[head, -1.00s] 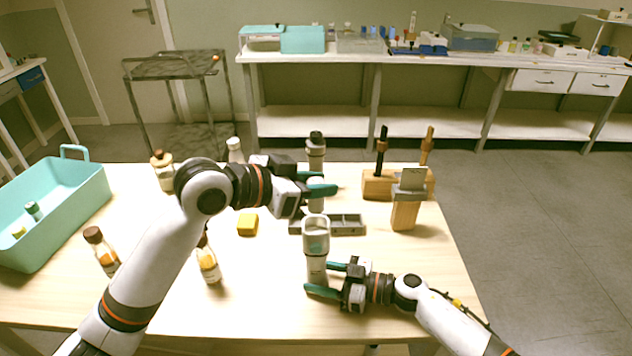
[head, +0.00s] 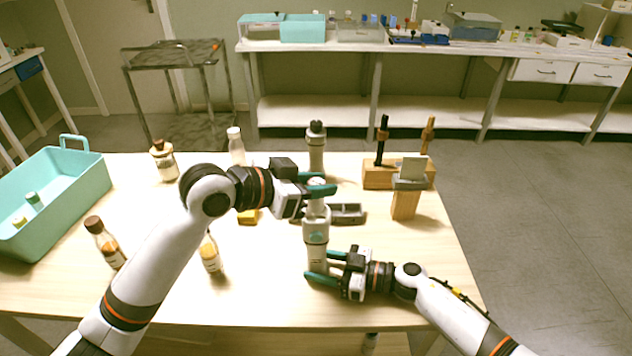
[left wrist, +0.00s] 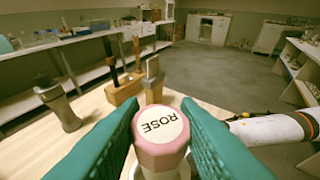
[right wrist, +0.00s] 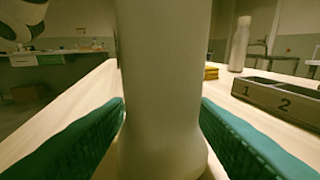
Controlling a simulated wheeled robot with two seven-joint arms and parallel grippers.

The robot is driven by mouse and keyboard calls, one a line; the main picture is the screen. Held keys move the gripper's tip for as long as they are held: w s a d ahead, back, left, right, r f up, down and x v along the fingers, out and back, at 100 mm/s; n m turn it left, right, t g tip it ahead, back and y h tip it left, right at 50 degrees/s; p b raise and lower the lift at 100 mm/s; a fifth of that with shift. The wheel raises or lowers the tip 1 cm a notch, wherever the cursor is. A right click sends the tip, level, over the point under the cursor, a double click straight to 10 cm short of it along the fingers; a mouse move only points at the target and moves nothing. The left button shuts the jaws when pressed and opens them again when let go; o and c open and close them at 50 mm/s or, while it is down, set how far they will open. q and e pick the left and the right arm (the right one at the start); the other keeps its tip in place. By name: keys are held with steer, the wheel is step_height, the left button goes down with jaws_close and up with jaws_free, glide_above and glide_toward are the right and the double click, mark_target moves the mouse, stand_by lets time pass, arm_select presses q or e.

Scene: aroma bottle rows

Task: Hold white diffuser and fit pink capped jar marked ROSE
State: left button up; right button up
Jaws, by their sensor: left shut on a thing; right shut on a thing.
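The pink-capped jar, its cap (left wrist: 160,132) marked ROSE, is between the green fingers of my left gripper (head: 320,189). In the head view the jar (head: 317,207) is upright in line with the top of the white diffuser (head: 316,236). Its lower part seems to be at or inside the diffuser's cup; how deep I cannot tell. The diffuser stands upright on the table. My right gripper (head: 322,268) is shut around its lower body (right wrist: 162,90), which fills the middle of the right wrist view.
A grey tray (head: 348,213) with compartments numbered 1 and 2 lies behind the diffuser. A dark-topped grey device (head: 316,152) and wooden stands (head: 378,177) are farther back. Amber bottles (head: 104,244), a yellow block (head: 247,217) and a teal bin (head: 62,217) are left. The table's front right is clear.

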arm_select(q)
steer(key=shift+f, duration=0.15)
stand_by(0.5)
steer(key=shift+f, duration=1.75)
steer(key=o, duration=1)
steer(key=shift+r, duration=3.55)
arm_select(e)
steer(key=shift+f, duration=0.1)
